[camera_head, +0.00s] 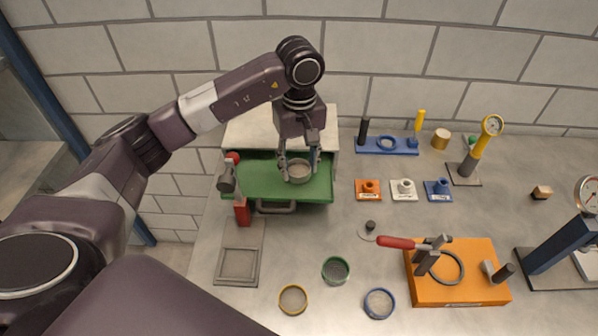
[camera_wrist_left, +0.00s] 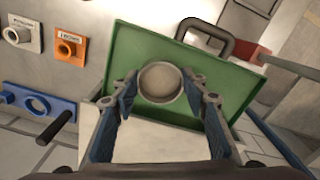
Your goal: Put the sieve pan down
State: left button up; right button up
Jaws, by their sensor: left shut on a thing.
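The sieve pan (camera_head: 299,173) is a small round grey metal dish. My left gripper (camera_head: 299,164) comes down from above and is shut on it, a finger on either side of its rim. In the left wrist view the pan (camera_wrist_left: 160,83) lies between the fingertips, over the green tray (camera_wrist_left: 125,50). I cannot tell whether the pan touches the tray. My right gripper is out of view.
Yellow (camera_head: 293,299), green (camera_head: 336,270) and blue (camera_head: 379,303) ringed sieves stand at the table's front. A red-handled clamp (camera_head: 395,242) sits by an orange block (camera_head: 455,285). A red post (camera_head: 242,212) stands left of the handle. A square frame (camera_head: 238,264) lies front left.

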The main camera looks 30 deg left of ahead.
aim_at(299, 175)
pick_arm(q)
notch_tip(299, 175, down, 3)
jog(key=shift+f+p, duration=0.15)
jog(key=shift+p, duration=0.4)
jog(key=shift+f, duration=0.2)
jog(key=shift+f+b, duration=0.25)
jog(key=shift+b, duration=0.1)
jog(key=o, duration=1.1)
jog(key=shift+r, duration=0.1)
jog(key=shift+o, duration=0.2)
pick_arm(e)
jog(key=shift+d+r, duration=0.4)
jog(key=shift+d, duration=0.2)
